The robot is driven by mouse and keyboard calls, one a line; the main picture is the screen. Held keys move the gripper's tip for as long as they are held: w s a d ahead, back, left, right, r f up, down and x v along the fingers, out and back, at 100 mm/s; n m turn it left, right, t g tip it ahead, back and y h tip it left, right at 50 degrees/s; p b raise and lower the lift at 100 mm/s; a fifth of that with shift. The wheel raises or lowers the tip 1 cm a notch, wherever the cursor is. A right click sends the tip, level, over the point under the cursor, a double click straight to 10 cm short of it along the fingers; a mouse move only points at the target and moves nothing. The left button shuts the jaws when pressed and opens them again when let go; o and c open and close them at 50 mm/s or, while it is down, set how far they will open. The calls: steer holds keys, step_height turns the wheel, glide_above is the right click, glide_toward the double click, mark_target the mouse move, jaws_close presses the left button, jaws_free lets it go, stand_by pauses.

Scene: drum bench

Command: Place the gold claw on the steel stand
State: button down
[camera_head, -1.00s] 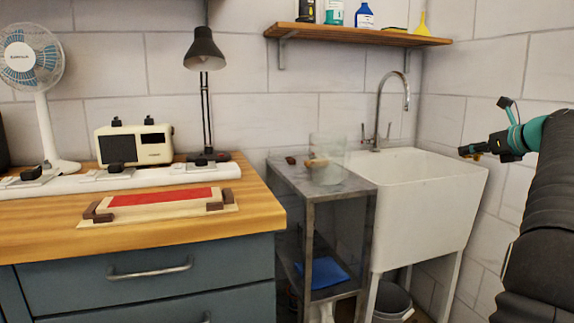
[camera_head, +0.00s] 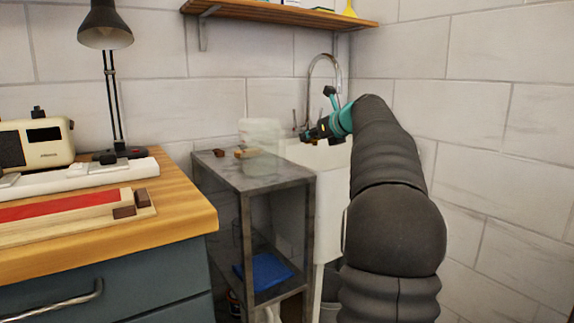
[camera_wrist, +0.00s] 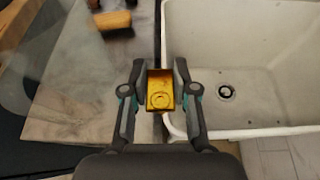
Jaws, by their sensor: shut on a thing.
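My gripper (camera_head: 312,133) is in front of the sink, just right of the steel stand (camera_head: 240,172). In the wrist view my gripper (camera_wrist: 160,72) is shut on the gold claw (camera_wrist: 160,92), a yellow-gold block-like piece with a ring mark on its face. It is held over the gap between the stand top (camera_wrist: 90,75) and the sink rim. On the stand top are a wood-coloured piece (camera_head: 243,153), a small dark brown piece (camera_head: 219,153) and a clear jar (camera_head: 262,137). The wood-coloured piece also shows in the wrist view (camera_wrist: 113,20).
The white sink (camera_wrist: 240,60) with its drain stands right of the stand, with a faucet (camera_head: 338,75) behind. A blue cloth-like item (camera_head: 264,270) lies on the stand's lower shelf. The wooden bench (camera_head: 185,200) is at left. The near part of the stand top is clear.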

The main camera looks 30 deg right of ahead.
glide_above(293, 168)
step_height(293, 168, down, 3)
steer(key=shift+s+a+f+b, duration=0.15)
steer(key=shift+f+b, duration=0.05)
steer(key=shift+b, duration=0.25)
steer(key=shift+f+b, duration=0.75)
steer(key=shift+f, duration=1.2)
steer(key=shift+f, duration=0.15)
steer(key=c, duration=0.9)
jaws_free()
steer(key=shift+r, duration=0.2)
steer(key=v, duration=1.2)
steer(key=shift+f, duration=0.1)
